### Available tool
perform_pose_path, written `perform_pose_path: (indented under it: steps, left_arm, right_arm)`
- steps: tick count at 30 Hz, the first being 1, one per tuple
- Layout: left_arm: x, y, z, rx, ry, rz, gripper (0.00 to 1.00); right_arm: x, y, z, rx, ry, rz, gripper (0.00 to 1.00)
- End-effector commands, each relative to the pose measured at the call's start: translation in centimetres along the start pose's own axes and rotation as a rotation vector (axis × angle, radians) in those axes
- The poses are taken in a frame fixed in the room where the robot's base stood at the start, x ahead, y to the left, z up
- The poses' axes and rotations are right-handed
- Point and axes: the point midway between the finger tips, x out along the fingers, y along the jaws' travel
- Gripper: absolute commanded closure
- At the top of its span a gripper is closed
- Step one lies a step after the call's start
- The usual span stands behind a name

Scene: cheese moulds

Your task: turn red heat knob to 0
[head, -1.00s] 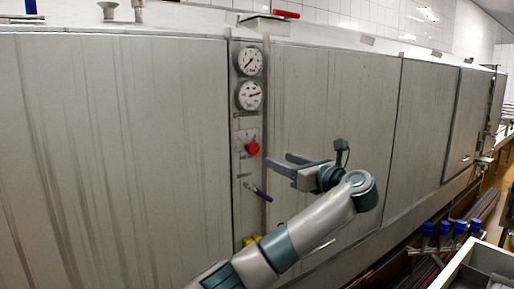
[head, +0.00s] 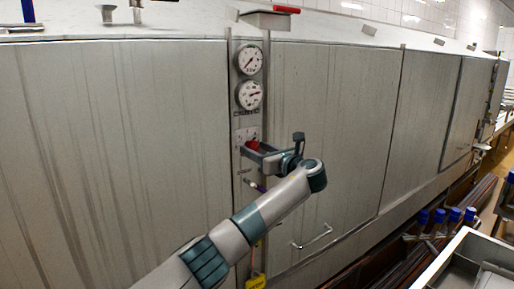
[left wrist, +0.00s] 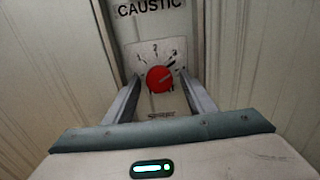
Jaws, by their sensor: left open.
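The red heat knob (head: 253,145) sits on a pale dial plate below two round gauges, partly hidden by my gripper. In the left wrist view the red knob (left wrist: 159,79) shows in full, with a numbered scale above it. A small mark at the knob's edge points to the upper right, near the higher numbers; the exact value is too small to read. My left gripper (head: 256,152) is open. In the left wrist view its fingers reach toward the plate on either side of the knob; I cannot tell whether they touch it. My right gripper is out of view.
A yellow item (head: 256,281) hangs lower down. Flat grey panels (head: 335,110) flank the control strip. Blue-topped items (head: 454,215) and a metal bin stand at lower right.

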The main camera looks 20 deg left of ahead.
Motion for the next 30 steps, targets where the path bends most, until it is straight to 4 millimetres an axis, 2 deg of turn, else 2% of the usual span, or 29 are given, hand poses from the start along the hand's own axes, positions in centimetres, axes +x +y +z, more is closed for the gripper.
perform_pose_path:
  steps: [6, 11, 22, 30]
  left_arm:
    - [0.0, 0.0, 0.0, 0.0, 0.0, 0.0, 0.52]
    - [0.0, 0.0, 0.0, 0.0, 0.0, 0.0, 0.9]
    - [0.0, 0.0, -0.1, -0.027, -0.001, 0.0, 0.9]
    - [0.0, 0.0, -0.3, -0.144, -0.001, 0.0, 0.9]
  right_arm:
    - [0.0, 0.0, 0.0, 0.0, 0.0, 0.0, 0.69]
    - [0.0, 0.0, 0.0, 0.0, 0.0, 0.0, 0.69]
    - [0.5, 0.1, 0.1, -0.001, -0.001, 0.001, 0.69]
    - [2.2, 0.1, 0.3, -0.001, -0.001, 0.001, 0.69]
